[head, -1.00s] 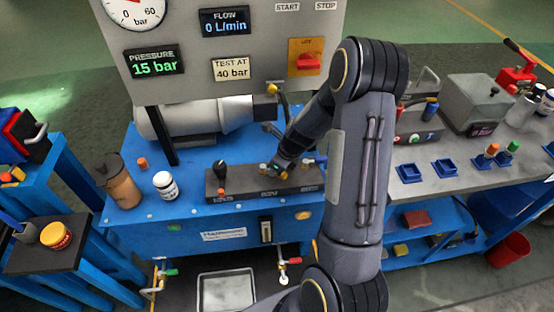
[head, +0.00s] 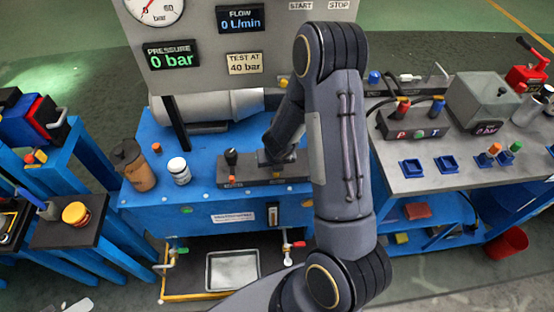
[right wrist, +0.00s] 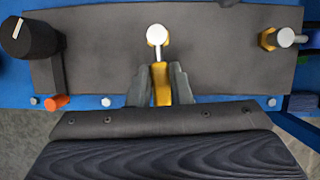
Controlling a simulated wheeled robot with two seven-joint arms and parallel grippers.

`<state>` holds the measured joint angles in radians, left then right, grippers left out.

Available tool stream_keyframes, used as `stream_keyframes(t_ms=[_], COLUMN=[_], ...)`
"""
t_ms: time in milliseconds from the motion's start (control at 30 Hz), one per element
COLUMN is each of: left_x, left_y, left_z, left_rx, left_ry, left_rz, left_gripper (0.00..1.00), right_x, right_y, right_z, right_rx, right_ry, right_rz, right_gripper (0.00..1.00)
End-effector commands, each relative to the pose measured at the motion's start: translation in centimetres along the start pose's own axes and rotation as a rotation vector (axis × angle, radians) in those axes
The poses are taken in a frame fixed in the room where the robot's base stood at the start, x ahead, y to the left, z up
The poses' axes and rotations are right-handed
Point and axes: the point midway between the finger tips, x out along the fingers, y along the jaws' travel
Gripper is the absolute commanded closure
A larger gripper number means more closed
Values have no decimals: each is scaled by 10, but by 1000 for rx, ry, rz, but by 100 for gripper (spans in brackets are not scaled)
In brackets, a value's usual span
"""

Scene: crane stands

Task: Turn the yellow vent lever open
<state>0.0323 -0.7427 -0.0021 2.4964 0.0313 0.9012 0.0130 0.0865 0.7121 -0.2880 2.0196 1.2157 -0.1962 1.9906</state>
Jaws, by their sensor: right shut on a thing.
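The yellow vent lever (right wrist: 161,84) shows in the right wrist view, below a round silver stem end (right wrist: 157,35) on the dark valve block (right wrist: 105,65). It points straight down the picture. My right gripper (right wrist: 162,78) is shut on it, one grey finger on each side. The pressure display (head: 171,57) reads 0 bar.
A black knob (right wrist: 30,38) and an orange piece (right wrist: 57,102) are left of the lever; another yellow fitting (right wrist: 267,38) is right. A white bottle (head: 179,172) and brown bottle (head: 134,166) stand left on the blue bench. A grey side bench (head: 450,185) is at right.

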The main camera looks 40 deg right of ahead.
Motion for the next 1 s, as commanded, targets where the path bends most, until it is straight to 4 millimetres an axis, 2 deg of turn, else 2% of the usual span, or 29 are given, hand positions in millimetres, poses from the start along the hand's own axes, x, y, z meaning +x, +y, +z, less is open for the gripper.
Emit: stream_keyframes(t_ms=[300,733,767,800,900,1000], left_x=[-3,-3,-3,-3,-3,-3], left_y=[1,1,1,1,1,1], left_z=[-1,-1,-1,-1,-1,-1], left_rx=[0,0,0,0,0,0], left_ry=[0,0,0,0,0,0], left_rz=[0,0,0,0,0,0], left_gripper=[64,64,64,64,64,64], right_x=[0,0,0,0,0,0], right_y=[4,4,4,4,4,4], right_z=[3,4,4,4,3,2], right_rx=[77,88,88,87,86,85], right_ry=[-6,-8,-8,-7,-6,-4], right_rz=[-32,-35,-35,-35,-35,-34], right_gripper=[100,100,81,76,62,60])
